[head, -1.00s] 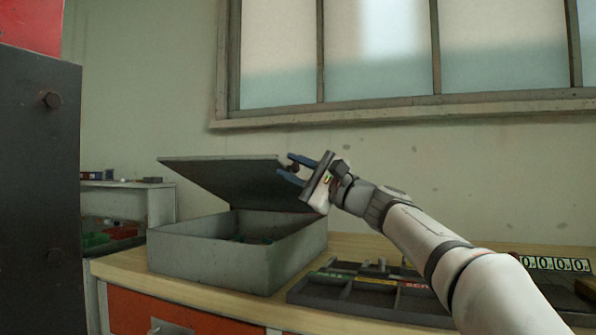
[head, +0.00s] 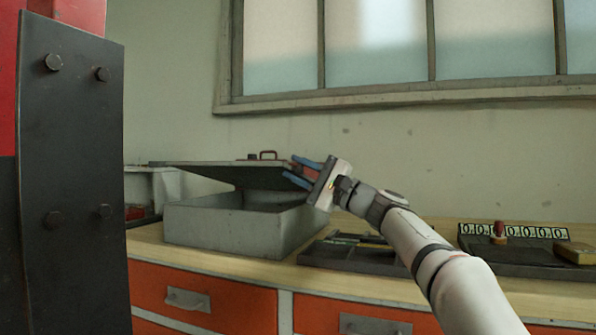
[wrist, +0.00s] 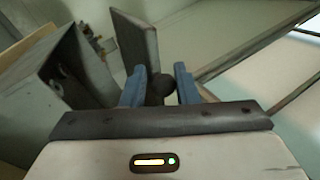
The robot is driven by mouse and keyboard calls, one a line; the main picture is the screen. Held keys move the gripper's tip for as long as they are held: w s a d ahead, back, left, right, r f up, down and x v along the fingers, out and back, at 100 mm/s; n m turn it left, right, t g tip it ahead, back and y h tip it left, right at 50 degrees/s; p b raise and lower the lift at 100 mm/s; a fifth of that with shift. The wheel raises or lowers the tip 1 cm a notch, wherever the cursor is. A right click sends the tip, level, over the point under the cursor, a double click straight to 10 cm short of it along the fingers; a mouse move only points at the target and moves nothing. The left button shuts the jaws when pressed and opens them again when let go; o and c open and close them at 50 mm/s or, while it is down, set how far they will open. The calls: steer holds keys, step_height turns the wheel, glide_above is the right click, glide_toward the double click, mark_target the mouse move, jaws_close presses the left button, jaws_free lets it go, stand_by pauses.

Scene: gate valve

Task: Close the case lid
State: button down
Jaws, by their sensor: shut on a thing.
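The grey metal case (head: 235,230) stands on the wooden workbench with its lid (head: 225,176) partly open, tilted up above the box. My gripper (head: 303,173) is at the lid's right end. In the wrist view my gripper (wrist: 160,86) has its blue fingers closed around a dark round knob (wrist: 158,90) beside the lid (wrist: 137,42). The case body (wrist: 72,85) shows to the left in that view. The gap between lid and box is still visible; the case's inside is mostly hidden in shadow.
A dark compartment tray (head: 350,257) lies right of the case. A board with a row of number tiles (head: 515,231) is farther right. A dark bolted panel (head: 72,180) stands close at the left. Orange drawers (head: 203,297) are below the bench top.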

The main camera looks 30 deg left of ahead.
steer(key=c, duration=1.4)
jaws_free()
steer(key=shift+v, duration=3.9)
